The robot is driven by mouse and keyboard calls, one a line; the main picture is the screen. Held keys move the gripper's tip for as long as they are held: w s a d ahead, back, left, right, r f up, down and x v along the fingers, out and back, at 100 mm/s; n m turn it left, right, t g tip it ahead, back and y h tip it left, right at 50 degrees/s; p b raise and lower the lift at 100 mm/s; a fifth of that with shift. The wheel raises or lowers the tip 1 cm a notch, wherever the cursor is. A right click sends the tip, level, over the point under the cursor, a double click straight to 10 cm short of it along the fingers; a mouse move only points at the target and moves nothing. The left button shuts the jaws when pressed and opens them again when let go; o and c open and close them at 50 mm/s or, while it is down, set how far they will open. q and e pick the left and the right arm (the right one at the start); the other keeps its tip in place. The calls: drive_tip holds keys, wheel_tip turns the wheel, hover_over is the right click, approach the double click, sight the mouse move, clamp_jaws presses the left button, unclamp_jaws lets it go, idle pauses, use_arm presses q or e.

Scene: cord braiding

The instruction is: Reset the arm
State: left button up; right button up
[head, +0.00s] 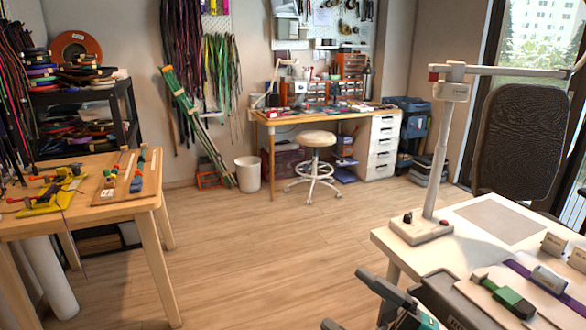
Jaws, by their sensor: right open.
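My right gripper (346,298) is at the bottom centre, reaching in from the lower right along the front of the white table. Its dark fingers are spread apart over the wooden floor. I see nothing between them. The fingers stand beside the white table (385,238), and whether they touch its edge I cannot tell. My left gripper is not in view.
A white lamp-like stand (428,220) rises from the white table. A green-handled tool (508,298) lies at the lower right. A wooden table (152,192) with cord boards stands at the left. A stool (317,138) and white bin (248,174) stand further back. The middle floor is clear.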

drive_tip(key=s+d+f+m+t+h+p, duration=0.2)
drive_tip(key=d+f+m+t+h, duration=0.35)
drive_tip(key=f+m+h, duration=0.9)
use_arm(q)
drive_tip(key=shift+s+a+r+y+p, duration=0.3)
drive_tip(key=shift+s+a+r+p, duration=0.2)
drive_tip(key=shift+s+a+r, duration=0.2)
use_arm(e)
drive_tip(key=s+d+f+m+g+h, duration=0.1)
drive_tip(key=s+d+f+m+g, duration=0.2)
drive_tip(key=s+f+m+g, duration=0.3)
drive_tip(key=s+f, duration=0.1)
drive_tip(key=s, duration=0.2)
drive_tip(key=shift+f+g, duration=0.35)
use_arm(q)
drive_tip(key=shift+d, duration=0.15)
use_arm(e)
drive_tip(key=shift+w+h, duration=0.1)
drive_tip(key=shift+h, duration=0.15)
